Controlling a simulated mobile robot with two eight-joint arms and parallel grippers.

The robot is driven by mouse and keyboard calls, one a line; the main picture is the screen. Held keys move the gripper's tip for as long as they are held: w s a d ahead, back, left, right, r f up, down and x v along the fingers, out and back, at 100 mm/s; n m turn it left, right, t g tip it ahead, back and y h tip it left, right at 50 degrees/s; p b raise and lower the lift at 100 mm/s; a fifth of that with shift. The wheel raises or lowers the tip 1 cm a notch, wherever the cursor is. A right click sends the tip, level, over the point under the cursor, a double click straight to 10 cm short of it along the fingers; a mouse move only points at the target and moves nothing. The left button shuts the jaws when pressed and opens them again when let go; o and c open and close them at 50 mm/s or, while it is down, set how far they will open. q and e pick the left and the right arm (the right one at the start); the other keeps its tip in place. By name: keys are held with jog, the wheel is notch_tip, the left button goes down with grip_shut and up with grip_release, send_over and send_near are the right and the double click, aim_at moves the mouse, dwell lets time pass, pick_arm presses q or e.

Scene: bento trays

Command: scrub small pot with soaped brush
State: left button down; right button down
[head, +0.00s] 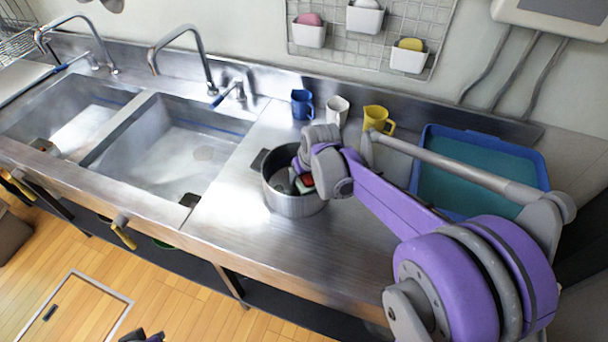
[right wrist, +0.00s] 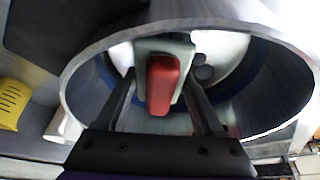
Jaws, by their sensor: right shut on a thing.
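The small metal pot (head: 290,208) stands on the steel counter just right of the sinks. In the right wrist view its rim (right wrist: 75,75) surrounds my fingers. My right gripper (head: 300,183) reaches down inside the pot. It is shut on the brush (head: 306,181), which shows as a red block on a pale grey-green body between the fingers in the right wrist view (right wrist: 163,85). The brush's underside is hidden, so I cannot tell if it touches the pot, nor whether it bears soap. A small dark and purple part at the bottom edge may be my left gripper (head: 150,337).
Behind the pot stand a blue cup (head: 302,104), a white cup (head: 337,110) and a yellow cup (head: 376,118). A blue tray (head: 419,168) lies to the right. Two sinks (head: 180,140) with taps are at the left. The counter in front of the pot is clear.

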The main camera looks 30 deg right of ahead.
jog(key=shift+f+b, duration=0.7)
jog(key=shift+f, duration=0.35)
jog(key=shift+s, duration=0.1)
jog(key=shift+s+d+r, duration=0.15)
jog(key=shift+s+d, duration=0.9)
jog(key=shift+s, duration=0.25)
jog(key=shift+f, duration=0.2)
jog(key=shift+w+a, duration=0.1)
jog(key=shift+a, duration=0.05)
jog(key=shift+w+a, duration=1)
jog(key=shift+w, duration=0.2)
jog(key=shift+r, duration=0.2)
